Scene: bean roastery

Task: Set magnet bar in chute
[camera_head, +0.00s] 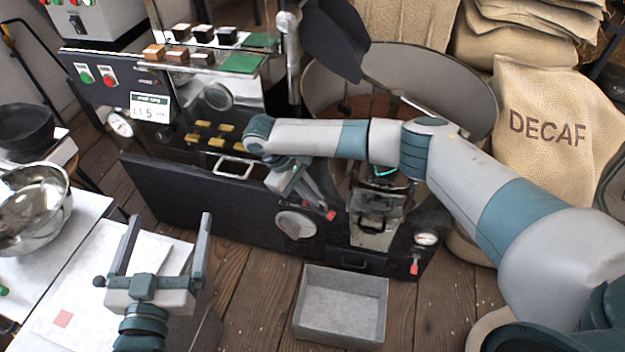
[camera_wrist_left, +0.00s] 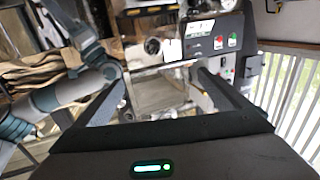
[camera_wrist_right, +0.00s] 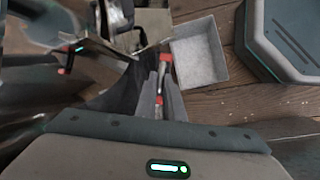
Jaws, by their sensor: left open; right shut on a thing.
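The magnet bar is mostly hidden in my right gripper (camera_head: 312,197); what appears to be its red end (camera_head: 331,215) shows beyond the fingertips. In the right wrist view, my right gripper (camera_wrist_right: 160,85) is shut on the slim bar (camera_wrist_right: 166,82), with red at its ends. The metal chute (camera_head: 374,225) is on the roaster's front, to the right of the gripper and apart from it in the head view. My left gripper (camera_head: 170,222) is open and empty above the white table at lower left.
A grey bin (camera_head: 340,305) stands on the wooden floor below the chute. The black roaster (camera_head: 200,200) has dials, switches and a red-tipped lever (camera_head: 414,267). My right arm crosses before the round drum (camera_head: 475,105). A DECAF sack (camera_head: 550,125) stands right; a metal bowl (camera_head: 32,210) sits left.

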